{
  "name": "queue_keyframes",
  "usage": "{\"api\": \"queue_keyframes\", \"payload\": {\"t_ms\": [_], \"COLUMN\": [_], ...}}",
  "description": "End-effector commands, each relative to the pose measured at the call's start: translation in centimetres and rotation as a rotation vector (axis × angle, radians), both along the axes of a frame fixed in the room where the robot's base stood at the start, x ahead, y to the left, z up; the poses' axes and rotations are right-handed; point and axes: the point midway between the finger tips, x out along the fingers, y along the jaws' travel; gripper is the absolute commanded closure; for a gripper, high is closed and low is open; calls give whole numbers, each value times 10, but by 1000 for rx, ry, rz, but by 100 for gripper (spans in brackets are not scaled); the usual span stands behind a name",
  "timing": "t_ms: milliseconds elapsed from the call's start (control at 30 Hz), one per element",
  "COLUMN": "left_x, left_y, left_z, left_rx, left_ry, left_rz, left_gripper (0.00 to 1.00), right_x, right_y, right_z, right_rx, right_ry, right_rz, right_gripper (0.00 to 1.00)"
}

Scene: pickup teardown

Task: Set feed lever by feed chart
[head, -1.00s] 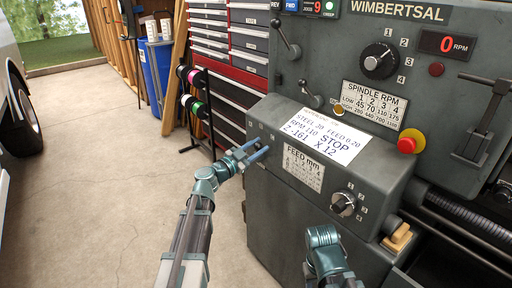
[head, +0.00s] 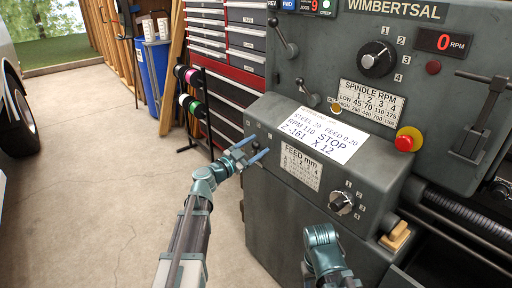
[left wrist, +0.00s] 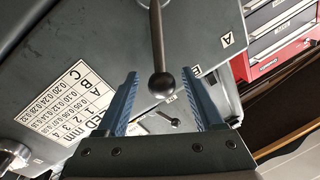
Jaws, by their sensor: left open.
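The feed lever, a dark rod with a round black knob (left wrist: 162,84), shows in the left wrist view. Its knob is between the two blue fingers of my left gripper (left wrist: 160,95), with a gap on each side. In the head view my left gripper (head: 258,147) is at the left end of the lathe's front box, open, and largely hides the lever. The feed chart (head: 301,165), a white plate headed FEED mm, is right of it; it also shows in the left wrist view (left wrist: 82,108), with rows A, B, C. My right gripper is not in view.
A job card (head: 322,134) on the box reads STEEL 20, FEED 0.20, RPM 110. A feed dial (head: 341,203) is right of the chart. A red stop button (head: 406,141) and spindle dial (head: 377,59) are farther right. Open floor (head: 110,190) lies left.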

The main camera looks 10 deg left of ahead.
Motion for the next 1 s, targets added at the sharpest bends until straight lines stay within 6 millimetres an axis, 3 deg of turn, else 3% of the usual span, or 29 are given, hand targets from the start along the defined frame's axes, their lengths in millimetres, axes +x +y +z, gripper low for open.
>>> {"api": "queue_keyframes", "payload": {"t_ms": [167,600,800,1000], "left_x": [-16,-95,-114,-119], "left_y": [9,53,65,68], "left_z": [-2,-10,-12,-12], "left_rx": [0,0,0,0], "left_ry": [0,1,0,0], "left_rz": [2,3,1,-1], "left_gripper": [31,31,31,31], "right_x": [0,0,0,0], "right_y": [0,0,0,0], "right_z": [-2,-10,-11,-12], "right_rx": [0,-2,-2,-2], "right_ry": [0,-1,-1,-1], "right_rz": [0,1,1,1], "right_gripper": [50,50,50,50]}}
